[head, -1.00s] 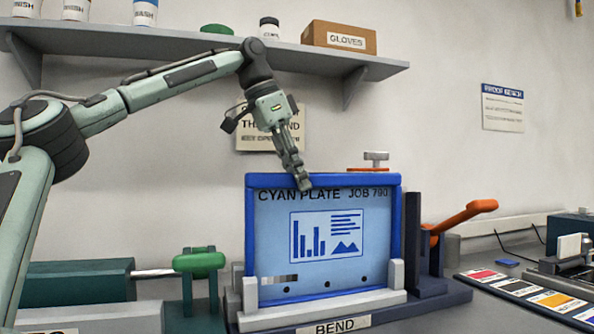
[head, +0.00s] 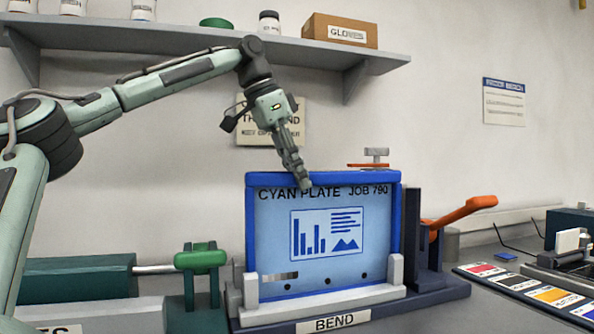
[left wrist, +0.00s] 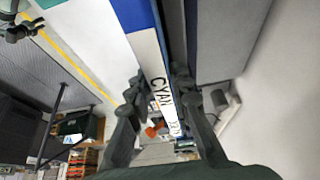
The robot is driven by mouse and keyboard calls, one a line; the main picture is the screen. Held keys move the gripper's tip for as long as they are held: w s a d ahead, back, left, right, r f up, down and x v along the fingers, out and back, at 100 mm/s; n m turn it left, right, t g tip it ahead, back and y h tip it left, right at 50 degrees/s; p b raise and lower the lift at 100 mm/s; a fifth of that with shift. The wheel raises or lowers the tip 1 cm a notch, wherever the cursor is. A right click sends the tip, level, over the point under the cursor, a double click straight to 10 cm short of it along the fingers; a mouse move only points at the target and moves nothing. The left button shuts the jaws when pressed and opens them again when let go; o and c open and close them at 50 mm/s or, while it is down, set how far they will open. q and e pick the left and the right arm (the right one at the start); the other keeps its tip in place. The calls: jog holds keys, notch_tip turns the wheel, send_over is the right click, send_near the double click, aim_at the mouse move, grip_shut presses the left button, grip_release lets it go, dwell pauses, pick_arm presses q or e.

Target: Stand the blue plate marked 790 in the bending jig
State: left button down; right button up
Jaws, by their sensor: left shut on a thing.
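The blue plate (head: 325,222), printed "CYAN PLATE JOB 790" with a small chart, stands upright in the bending jig (head: 434,289), against a dark blue frame (head: 250,222). Its lower edge is behind the light grey posts and ledge labelled BEND. My left gripper (head: 303,186) comes down from above onto the plate's top edge, over part of the word PLATE. In the left wrist view the fingers (left wrist: 160,100) lie on either side of the plate's lettered edge (left wrist: 150,60), and they are shut on it.
A green-handled clamp (head: 200,258) stands left of the jig, and an orange lever (head: 465,213) is at its right. Colour swatches (head: 520,291) lie on the bench at right. A shelf (head: 200,42) with a GLOVES box (head: 340,30) runs above my arm.

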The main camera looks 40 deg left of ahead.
pick_arm(q)
jog(key=shift+f, duration=0.15)
jog(key=c, duration=1.3)
grip_release()
jog(key=v, duration=1.2)
jog(key=shift+w, duration=0.1)
jog(key=shift+r+p, duration=0.6)
jog(key=shift+r, duration=1.95)
